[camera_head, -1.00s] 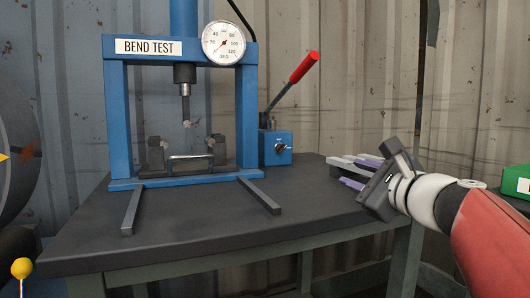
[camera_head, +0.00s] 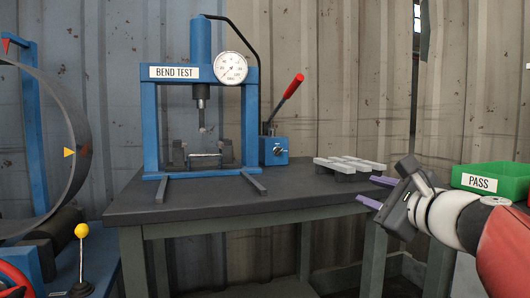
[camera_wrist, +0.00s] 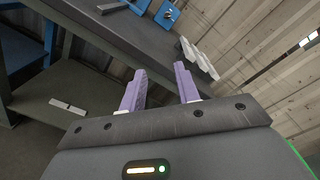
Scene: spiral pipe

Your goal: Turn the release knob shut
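The release knob (camera_head: 278,150) is a small dark knob on the front of a blue box (camera_head: 268,158) at the right foot of the blue bend test press (camera_head: 152,125). Its exact turn angle is too small to tell. A lever with a red grip (camera_head: 293,87) rises from the same box. My gripper (camera_head: 375,192) is at the right, in front of the table's right end, well apart from the knob. Its two purple fingers are spread with nothing between them, as the wrist view shows (camera_wrist: 160,72). Part of the blue box shows at the top there (camera_wrist: 167,14).
The press stands on a dark table (camera_head: 220,205). Pale grey blocks (camera_head: 345,166) lie at the table's right end. A green PASS bin (camera_head: 490,178) stands at the far right. At left are a large ring (camera_head: 75,120) and a yellow-knobbed lever (camera_head: 82,231). The table's front middle is clear.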

